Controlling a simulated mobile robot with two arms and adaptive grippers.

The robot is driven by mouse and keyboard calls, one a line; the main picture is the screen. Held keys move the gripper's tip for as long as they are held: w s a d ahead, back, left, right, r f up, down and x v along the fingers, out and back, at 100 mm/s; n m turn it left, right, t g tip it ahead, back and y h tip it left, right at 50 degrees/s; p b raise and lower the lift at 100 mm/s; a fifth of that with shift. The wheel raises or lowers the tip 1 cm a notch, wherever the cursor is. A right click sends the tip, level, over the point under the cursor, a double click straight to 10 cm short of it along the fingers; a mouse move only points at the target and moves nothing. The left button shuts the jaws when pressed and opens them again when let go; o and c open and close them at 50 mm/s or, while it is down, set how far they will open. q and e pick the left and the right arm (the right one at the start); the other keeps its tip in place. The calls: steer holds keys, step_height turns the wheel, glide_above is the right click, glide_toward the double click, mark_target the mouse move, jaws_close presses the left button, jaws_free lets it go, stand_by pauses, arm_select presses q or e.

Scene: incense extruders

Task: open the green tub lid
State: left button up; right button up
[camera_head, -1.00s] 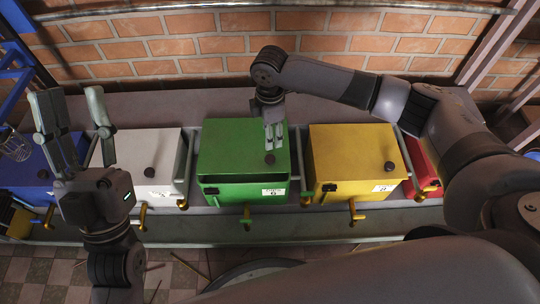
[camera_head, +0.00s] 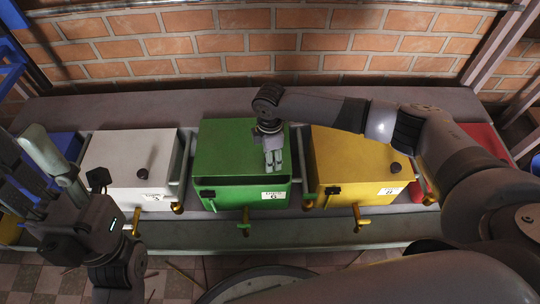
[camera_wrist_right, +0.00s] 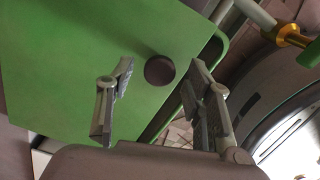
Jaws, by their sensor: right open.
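My right gripper (camera_head: 273,163) is over the front right part of the lid and hides the lid's knob in the head view. In the right wrist view the dark round knob (camera_wrist_right: 159,70) shows between the open, spread fingers of the right gripper (camera_wrist_right: 161,66).
A white tub (camera_head: 110,150) stands left of the green one and a yellow tub (camera_head: 350,150) stands close on its right. A red tub (camera_head: 483,138) is partly behind my right arm. Brass spouts (camera_head: 245,222) stick out in front. A brick wall (camera_head: 300,45) is behind.

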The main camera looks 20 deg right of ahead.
steer(key=shift+c, duration=0.2)
jaws_close()
stand_by(0.4)
